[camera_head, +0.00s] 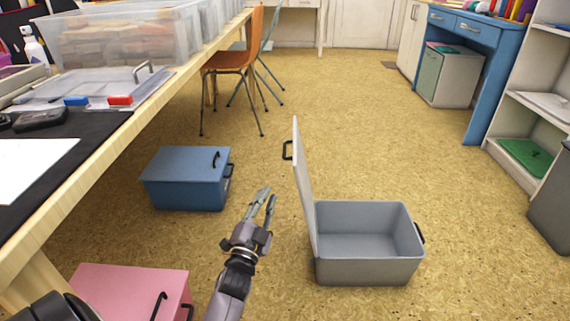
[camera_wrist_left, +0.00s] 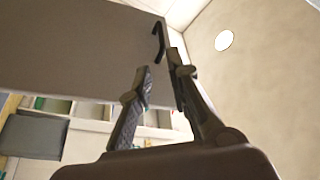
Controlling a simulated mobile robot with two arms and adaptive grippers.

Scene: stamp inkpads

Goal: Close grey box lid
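The grey box (camera_head: 368,272) sits open on the floor right of centre, and its inside looks empty. Its lid (camera_head: 304,195) stands almost upright along the box's left side, with a dark handle (camera_head: 287,150) near the top on the outer face. My left gripper (camera_head: 267,194) is left of the lid, apart from it, with fingers parted and nothing between them. In the left wrist view, the lid (camera_wrist_left: 65,50) looms as a grey slab, and its handle (camera_wrist_left: 158,40) shows near the tips of my left gripper (camera_wrist_left: 160,64). My right gripper is not in view.
A closed blue box (camera_head: 185,185) and a closed pink box (camera_head: 125,290) stand on the floor to the left. A long wooden table (camera_head: 130,125) runs along the left, with an orange chair (camera_head: 232,60) behind. Shelves (camera_head: 530,115) stand at right.

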